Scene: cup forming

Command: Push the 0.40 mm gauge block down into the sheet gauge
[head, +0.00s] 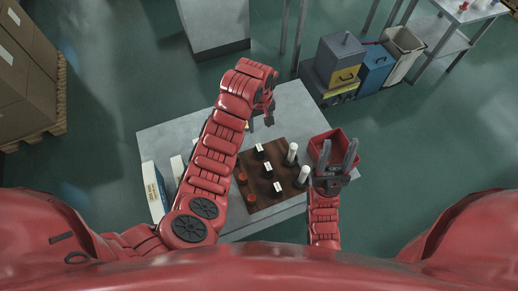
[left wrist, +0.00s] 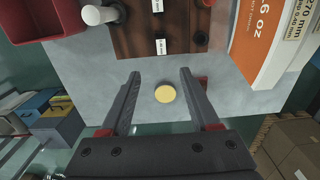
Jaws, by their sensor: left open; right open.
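A brown wooden board (head: 262,197) lies on the grey table and carries small black blocks with white labels, one (head: 268,167) near its middle. Two labelled blocks (left wrist: 160,46) show at the top of the left wrist view. Their labels are too small to read surely, so I cannot tell which is the 0.40 mm block or pick out the sheet gauge. My left gripper (head: 268,108) is open beyond the board's far edge; in the left wrist view a round yellow top (left wrist: 165,94) shows between its fingers, not gripped. My right gripper (head: 338,160) is open and empty over the red bin.
The red bin (head: 322,139) stands right of the board. White cylinders (head: 292,150) stand on the board's right side, orange-red round pieces (head: 241,177) on its left. Upright boxes (head: 153,188) stand at the table's left. The table's far left (head: 170,137) is clear.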

